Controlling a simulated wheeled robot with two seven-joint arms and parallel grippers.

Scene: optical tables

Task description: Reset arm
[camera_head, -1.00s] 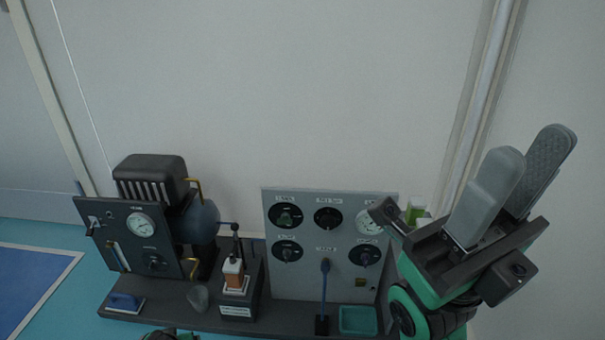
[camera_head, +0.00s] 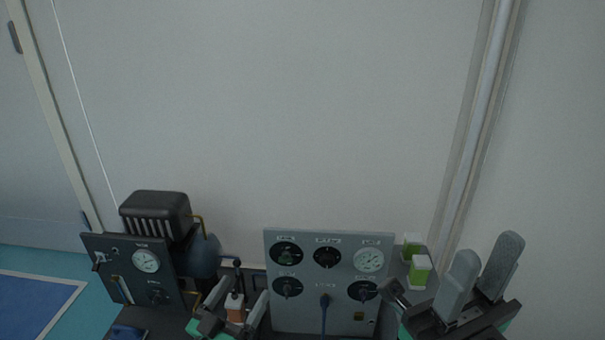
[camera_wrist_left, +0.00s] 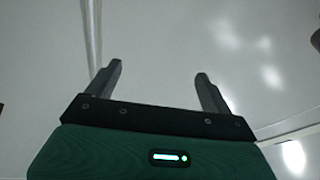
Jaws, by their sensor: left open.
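My left gripper (camera_head: 242,291) is at the bottom of the head view, in front of the bench equipment, pointing up. Its two fingers are apart. In the left wrist view my left gripper (camera_wrist_left: 159,70) is open, with nothing between the fingers and only pale, blank surfaces beyond. My right gripper (camera_head: 487,248) is at the lower right of the head view, pointing up. Its grey finger pads stand apart with a gap between them and hold nothing. Most of both arms is out of view.
A grey panel (camera_head: 327,276) with dials stands at bottom centre. A dark gauge panel (camera_head: 133,262) and black ribbed unit (camera_head: 155,208) stand at left. A green-and-white block (camera_head: 419,271) is beside my right gripper. Above is bare wall.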

